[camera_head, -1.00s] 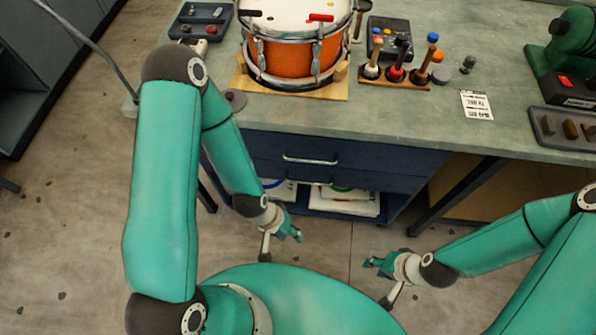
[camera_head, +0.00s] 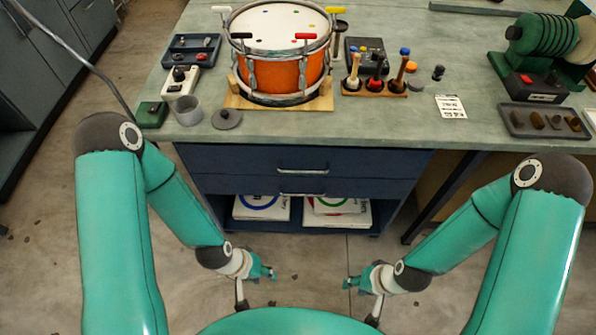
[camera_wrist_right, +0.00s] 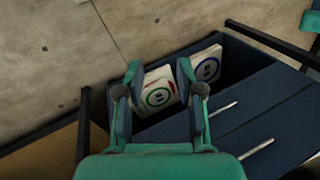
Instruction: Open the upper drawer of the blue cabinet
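The blue cabinet (camera_head: 408,190) stands under the bench. Its upper drawer (camera_head: 230,158) is shut, with a silver bar handle (camera_head: 302,171). A second drawer with a similar handle (camera_head: 302,195) is right below it, also shut. Both handles show in the right wrist view, the upper one (camera_wrist_right: 257,149) nearer the bottom edge. My left gripper (camera_head: 268,272) is in front of the cabinet, nearer me, empty, its small fingers apart. My right gripper (camera_head: 352,283) is to its right; its fingers (camera_wrist_right: 160,68) are clearly apart and empty. Neither touches a handle.
The open shelf under the drawers holds white boxes (camera_head: 262,208). The bench top (camera_head: 380,122) carries an orange drum (camera_head: 280,72), a mallet rack (camera_head: 374,88), a grey cup (camera_head: 188,111) and a green machine (camera_head: 545,40). The floor before the cabinet is clear.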

